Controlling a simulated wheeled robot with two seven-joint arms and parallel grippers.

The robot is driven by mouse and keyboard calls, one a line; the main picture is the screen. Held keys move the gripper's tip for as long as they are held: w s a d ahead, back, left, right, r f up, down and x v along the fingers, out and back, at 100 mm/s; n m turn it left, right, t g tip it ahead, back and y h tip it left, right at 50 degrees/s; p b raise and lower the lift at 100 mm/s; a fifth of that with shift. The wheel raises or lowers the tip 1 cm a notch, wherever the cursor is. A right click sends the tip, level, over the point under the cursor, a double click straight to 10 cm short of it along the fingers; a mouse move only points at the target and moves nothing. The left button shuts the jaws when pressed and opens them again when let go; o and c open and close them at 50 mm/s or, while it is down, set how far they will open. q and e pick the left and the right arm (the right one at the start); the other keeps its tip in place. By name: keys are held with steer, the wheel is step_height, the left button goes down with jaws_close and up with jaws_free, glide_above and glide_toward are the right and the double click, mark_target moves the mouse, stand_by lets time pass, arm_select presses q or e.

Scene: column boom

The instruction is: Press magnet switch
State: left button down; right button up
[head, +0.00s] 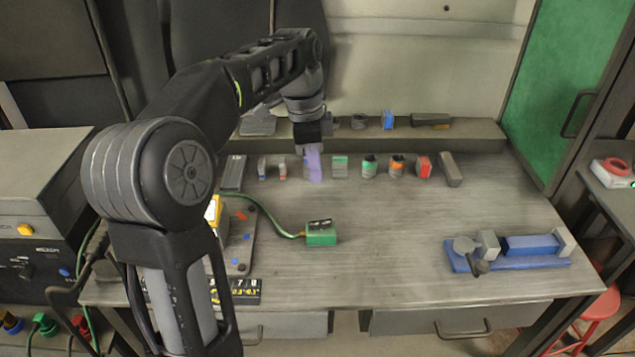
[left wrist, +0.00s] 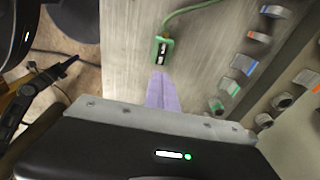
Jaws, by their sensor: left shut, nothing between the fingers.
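The magnet switch appears to be the small green box with a black top (head: 321,233) on the workbench, with a green cable running from its left side. It also shows in the left wrist view (left wrist: 162,52), just beyond my fingertips. My left gripper (head: 314,174) has purple fingers, shut together with nothing between them. It points down over the back of the bench, behind the box in the head view. Its fingers also show in the left wrist view (left wrist: 162,78). A gap to the box shows in the head view. My right gripper is not in view.
A row of small parts, such as a red block (head: 423,166), lines the bench's back near my left gripper. A blue vise (head: 530,246) lies at the right. A board with a yellow-topped device stands left of the green box. The bench between box and vise is clear.

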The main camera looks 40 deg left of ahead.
arm_select(q)
steer(key=shift+r, duration=0.35)
steer(key=shift+a+t+h+b, duration=0.25)
steer(key=shift+t+h+b, duration=0.05)
steer(key=shift+b, duration=0.1)
